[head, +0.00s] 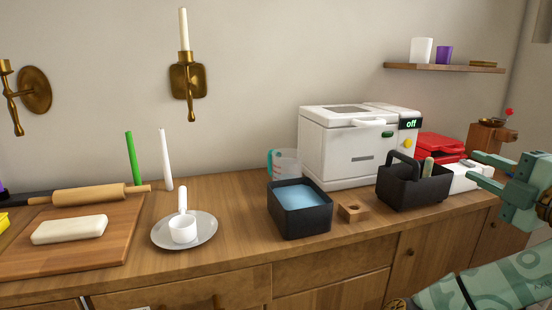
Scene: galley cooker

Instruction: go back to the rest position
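My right gripper (474,167) is at the right edge of the head view, in front of the right end of the counter. Its two green fingers point left and stand apart, with nothing visible between them. In the picture its fingers overlap a white box-like thing and the area beside a red object (441,147). My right forearm comes in from the lower right. My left gripper is not in view.
On the wooden counter (240,190) stand a white cooker (340,150) reading "off", a black caddy (412,188), a dark basin (300,222) with blue contents, a wooden block (352,211), a plate (202,234) with a white cup, and a dough board (75,258). A shelf (440,67) hangs above.

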